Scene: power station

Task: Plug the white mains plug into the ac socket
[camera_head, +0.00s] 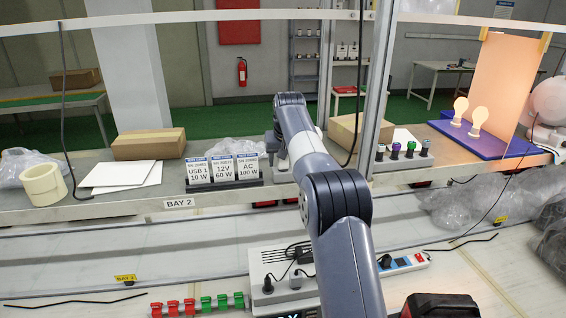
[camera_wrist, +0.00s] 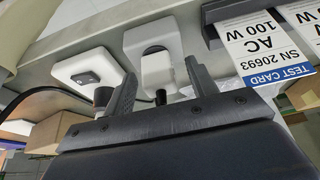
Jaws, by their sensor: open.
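In the wrist view, a pale plug-like body (camera_wrist: 158,76) with a dark cable end below it stands between my gripper's fingers (camera_wrist: 160,90), against a white recessed block (camera_wrist: 150,38). I take it for the white mains plug; whether it sits in the block I cannot tell. My gripper is open, its two dark fingers apart on either side of the body. In the head view my arm hides the gripper. A white plate with a dark insert (camera_wrist: 88,70) is left of the block. Which part is the ac socket is unclear.
The AC 100 W test card (camera_wrist: 262,42) is close on the right; it also shows in the head view (camera_head: 248,167) on the shelf. A white vented box (camera_head: 262,262) with plugs and cables, and a power strip (camera_head: 402,266), lie below.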

